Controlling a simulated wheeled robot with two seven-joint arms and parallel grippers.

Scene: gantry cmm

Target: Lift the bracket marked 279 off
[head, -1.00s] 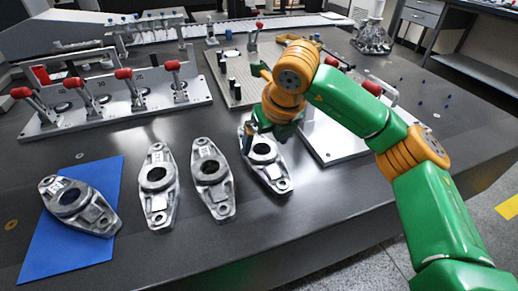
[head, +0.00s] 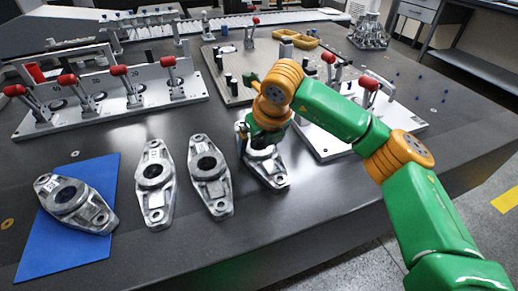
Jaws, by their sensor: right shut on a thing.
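Several grey metal brackets with a round bore lie in a row on the dark table in the head view. One bracket (head: 90,213) is on the blue mat at the left; two more, a second bracket (head: 155,207) and a third bracket (head: 217,195), lie to its right. My right gripper (head: 258,143) is down over the rightmost bracket (head: 270,174) and shut on it, hiding its middle and part of its far end. It appears to be still at table level. I cannot read the number on any bracket. My left gripper is out of view.
A plate with red-handled clamps (head: 112,112) stands at the back left. Behind my right gripper are a pegged plate (head: 238,92) and another clamp plate (head: 330,145). The blue mat (head: 60,258) has bare room at its front. The table front is clear.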

